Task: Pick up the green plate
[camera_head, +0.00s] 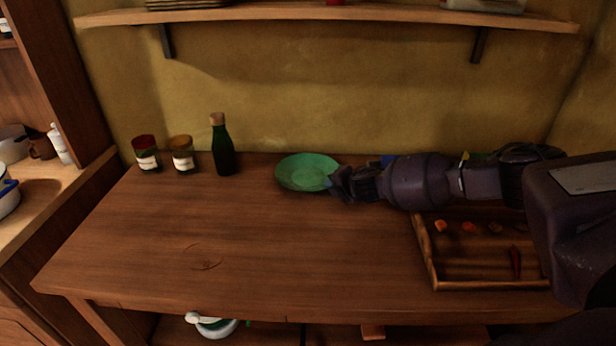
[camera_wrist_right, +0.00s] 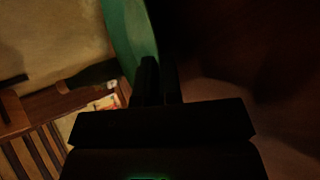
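The green plate (camera_head: 302,173) is at the back of the wooden counter, near the wall. My right gripper (camera_head: 336,186) reaches in from the right and is at the plate's right rim. In the right wrist view the plate (camera_wrist_right: 131,35) shows as a green curved strip running down to the fingers (camera_wrist_right: 160,80). The fingers are close together with the rim between them, so the gripper looks shut on the plate. Whether the plate is clear of the counter cannot be told. My left gripper is not in view.
A dark green bottle (camera_head: 222,148) and two jars (camera_head: 147,156), (camera_head: 182,157) stand left of the plate. A wooden tray (camera_head: 432,262) with small food pieces lies under my right arm. A shelf (camera_head: 330,13) hangs above. The counter's front left is clear.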

